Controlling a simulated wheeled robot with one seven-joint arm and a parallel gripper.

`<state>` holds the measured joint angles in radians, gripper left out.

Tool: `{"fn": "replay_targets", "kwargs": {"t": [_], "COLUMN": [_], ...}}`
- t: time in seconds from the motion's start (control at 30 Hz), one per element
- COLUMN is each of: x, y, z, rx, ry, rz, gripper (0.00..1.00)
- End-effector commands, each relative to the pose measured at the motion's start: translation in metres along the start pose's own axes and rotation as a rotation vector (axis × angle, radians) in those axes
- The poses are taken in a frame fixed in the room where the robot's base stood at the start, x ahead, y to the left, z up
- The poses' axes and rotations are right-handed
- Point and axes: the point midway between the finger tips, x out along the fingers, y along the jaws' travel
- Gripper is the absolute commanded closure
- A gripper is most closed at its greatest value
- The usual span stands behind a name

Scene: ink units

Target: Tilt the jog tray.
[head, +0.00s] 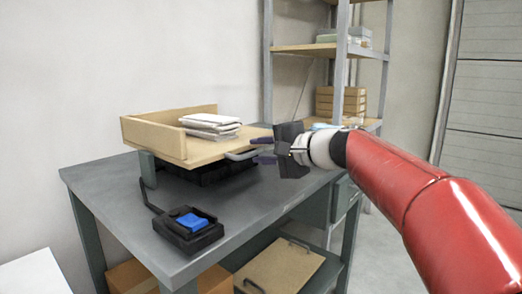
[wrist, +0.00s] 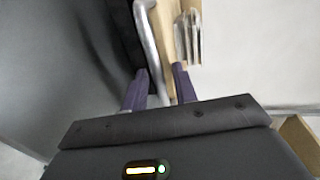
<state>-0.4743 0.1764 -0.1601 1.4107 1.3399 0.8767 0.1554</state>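The jog tray (head: 160,139) is a wooden board with raised walls on its left and back sides. It sits on a dark base (head: 209,173) on the grey table and looks about level. A grey metal handle (head: 243,154) sticks out of its right front edge; the handle also shows in the wrist view (wrist: 149,40). My gripper (head: 263,150) is at the handle's right end, its purple fingers apart. In the wrist view my gripper (wrist: 160,88) has the handle running between its open fingers, with a gap beside it. Whether a finger touches the handle is unclear.
A stack of paper (head: 211,123) lies on the tray. A black box with a blue button (head: 192,221) stands on the table (head: 120,208) at the front, cabled to the base. A shelf rack (head: 304,48) stands behind. The table's front right is clear.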

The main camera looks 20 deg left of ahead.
Motion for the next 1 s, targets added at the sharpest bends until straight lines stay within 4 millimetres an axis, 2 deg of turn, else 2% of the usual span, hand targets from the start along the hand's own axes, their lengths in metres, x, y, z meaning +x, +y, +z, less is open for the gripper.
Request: {"fn": "replay_targets", "kwargs": {"t": [0.33,0.53,0.83,1.0], "x": [0.005,0.005,0.004,0.003], "y": [0.000,0.000,0.000,-0.011], "z": [0.000,0.000,0.000,0.000], "rx": [0.000,0.000,0.000,0.000], "ry": [0.000,0.000,0.000,0.000], "rz": [0.001,0.001,0.002,0.029], "gripper": [0.73,0.99,1.00,1.00]}}
